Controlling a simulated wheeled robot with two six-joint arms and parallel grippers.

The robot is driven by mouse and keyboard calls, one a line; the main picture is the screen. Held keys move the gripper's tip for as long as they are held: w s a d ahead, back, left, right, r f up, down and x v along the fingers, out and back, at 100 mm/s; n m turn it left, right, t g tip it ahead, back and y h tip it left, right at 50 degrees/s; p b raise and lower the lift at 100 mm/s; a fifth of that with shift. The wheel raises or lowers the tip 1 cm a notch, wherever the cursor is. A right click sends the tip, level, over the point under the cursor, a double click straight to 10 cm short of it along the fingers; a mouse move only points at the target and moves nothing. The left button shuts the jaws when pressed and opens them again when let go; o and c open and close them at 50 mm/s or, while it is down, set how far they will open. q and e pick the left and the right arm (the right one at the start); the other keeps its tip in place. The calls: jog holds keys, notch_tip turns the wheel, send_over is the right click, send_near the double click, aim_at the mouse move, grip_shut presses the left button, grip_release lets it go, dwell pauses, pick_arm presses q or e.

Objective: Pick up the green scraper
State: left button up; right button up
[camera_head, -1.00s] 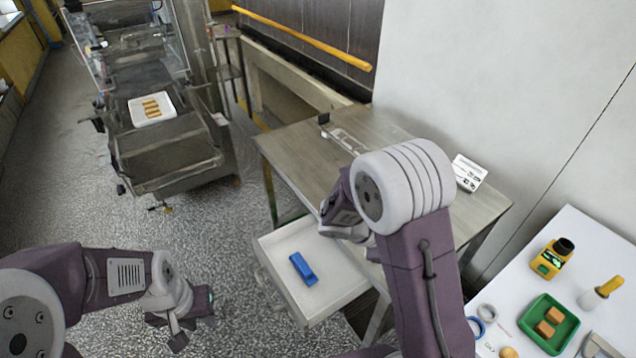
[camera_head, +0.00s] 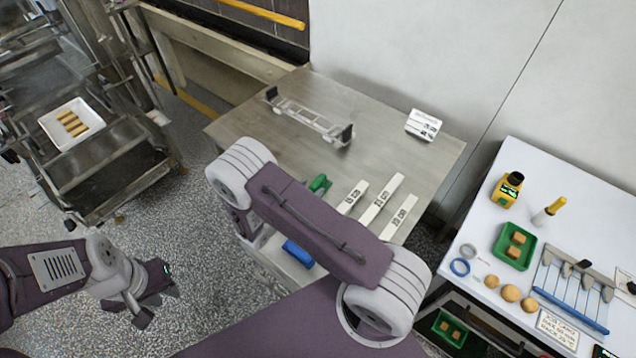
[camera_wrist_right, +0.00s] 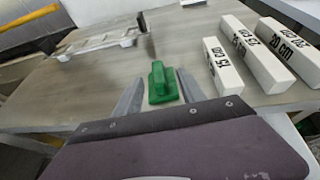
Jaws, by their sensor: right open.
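The green scraper (camera_wrist_right: 160,82) lies on the metal table (camera_head: 385,145), and in the head view only a bit of it (camera_head: 320,184) shows past my right arm. In the right wrist view it sits between the two fingers of my right gripper (camera_wrist_right: 158,88), near their tips. The right gripper is open, and I cannot tell whether a finger touches the scraper. In the head view the right gripper is hidden behind my arm. My left gripper (camera_head: 142,308) hangs over the floor at the lower left, with nothing seen in it; its fingers look apart.
Labelled white length blocks (camera_wrist_right: 262,55) lie right of the scraper. A metal frame (camera_head: 312,120) lies behind it. An open drawer holding a blue object (camera_head: 298,253) is below the table's front edge. A white side table (camera_head: 590,215) with several items stands at right.

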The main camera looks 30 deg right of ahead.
aim_at(317, 182)
jog(key=shift+w+d+f, duration=0.3)
jog(key=shift+w+d, duration=0.15)
jog(key=shift+w, duration=0.05)
jog(key=shift+d, duration=0.3)
jog(key=p+x, duration=0.1)
jog(key=x, duration=0.3)
jog(key=shift+p, duration=0.4)
jog(key=shift+w+d+f, duration=0.15)
jog(key=shift+w+f, duration=0.2)
jog(key=shift+s+r, duration=0.15)
jog(key=shift+s, duration=0.05)
jog(key=c, duration=0.9)
jog(key=shift+w, duration=0.1)
grip_shut()
